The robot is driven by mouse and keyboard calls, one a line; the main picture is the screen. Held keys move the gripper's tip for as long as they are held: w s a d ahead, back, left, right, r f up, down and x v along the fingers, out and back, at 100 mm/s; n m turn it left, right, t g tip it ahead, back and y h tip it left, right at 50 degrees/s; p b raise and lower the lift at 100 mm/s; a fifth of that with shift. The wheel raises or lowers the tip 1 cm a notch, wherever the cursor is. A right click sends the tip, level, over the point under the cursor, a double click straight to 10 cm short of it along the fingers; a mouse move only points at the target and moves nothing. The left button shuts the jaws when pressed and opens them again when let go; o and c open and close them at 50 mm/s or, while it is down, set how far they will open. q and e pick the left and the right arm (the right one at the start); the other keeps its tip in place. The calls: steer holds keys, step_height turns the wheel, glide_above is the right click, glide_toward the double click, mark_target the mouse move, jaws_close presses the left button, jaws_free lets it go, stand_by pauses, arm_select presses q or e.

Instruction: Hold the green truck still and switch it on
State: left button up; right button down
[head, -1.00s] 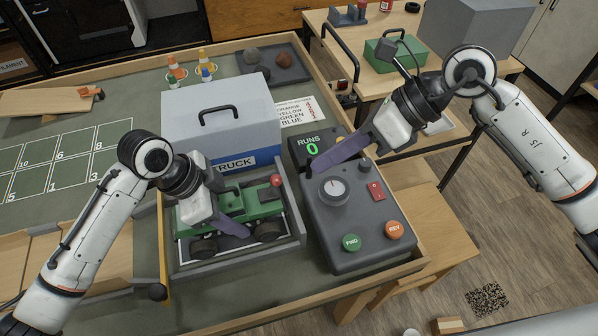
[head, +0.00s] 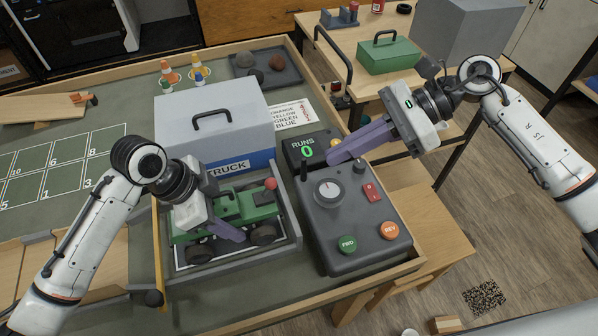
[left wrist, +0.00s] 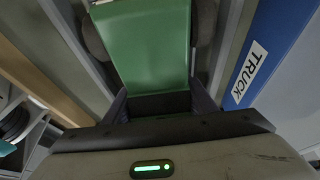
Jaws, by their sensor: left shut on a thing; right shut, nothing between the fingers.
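The green truck (head: 250,203) sits in a grey-walled bay in front of the box labelled TRUCK. A red ball-shaped knob (head: 270,184) stands on its right end. My left gripper (head: 227,231) is shut on the truck from above; the left wrist view shows its fingers (left wrist: 160,104) on either side of the green body (left wrist: 150,45). My right gripper (head: 331,158) is shut and empty, its fingertips above the back of the grey control box (head: 330,225), right of the RUNS display (head: 306,151). The control box carries a dial (head: 328,192), a red rocker switch (head: 372,191), FWD (head: 348,244) and REV (head: 390,230) buttons.
The grey and blue TRUCK box (head: 210,120) stands directly behind the bay. A yellow bar (head: 159,250) lies left of the bay. A side table with a green case (head: 388,54) is behind my right arm.

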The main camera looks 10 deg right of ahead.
mark_target(266, 184)
arm_select(q)
steer(key=shift+r, duration=0.1)
arm_select(e)
steer(key=x, duration=1)
steer(key=shift+a+r, duration=0.1)
steer(key=shift+r, duration=0.05)
steer(key=a+r+h, duration=0.1)
steer(key=h, duration=0.1)
steer(key=a+r+h, duration=0.1)
steer(key=h, duration=0.2)
steer(key=a+r+h, duration=0.1)
steer(key=a+h, duration=0.1)
steer(key=shift+s+n+t, duration=0.3)
steer(key=shift+s+t, duration=0.05)
steer(key=shift+t, duration=0.05)
steer(key=shift+a+h, duration=0.2)
steer(key=shift+h, duration=0.2)
steer(key=shift+s+a+r, duration=0.1)
steer(key=shift+s+a, duration=0.1)
steer(key=shift+a, duration=0.7)
steer(key=shift+r, duration=0.8)
